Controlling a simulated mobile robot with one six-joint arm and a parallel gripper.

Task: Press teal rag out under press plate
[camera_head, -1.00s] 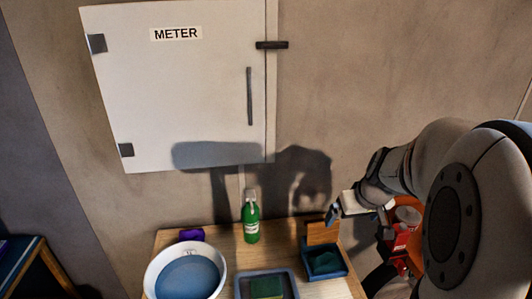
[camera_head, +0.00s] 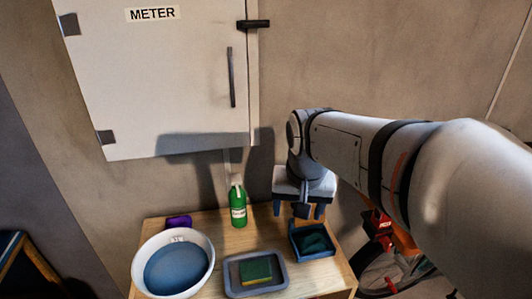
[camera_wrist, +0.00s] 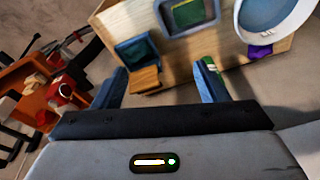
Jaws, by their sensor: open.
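The dark teal rag (camera_head: 315,241) lies in a small blue tray (camera_head: 331,255) at the right side of the wooden table. It also shows in the wrist view (camera_wrist: 137,50). A small wooden board (camera_wrist: 145,79), which looks like the press plate, stands at the tray's back edge; in the head view my gripper hides it. My gripper (camera_head: 298,211) is open and empty, pointing down above the back of the tray. In the wrist view its two fingers (camera_wrist: 160,86) are spread wide, with the board showing between them and nothing held.
A green bottle (camera_head: 238,205) stands left of my gripper. A grey tray (camera_head: 232,283) with a green-and-yellow sponge (camera_head: 256,270), a white basin (camera_head: 140,257) and a purple item (camera_head: 178,221) are further left. The meter cabinet (camera_head: 165,80) hangs behind. Red and orange items (camera_head: 381,224) stand right of the table.

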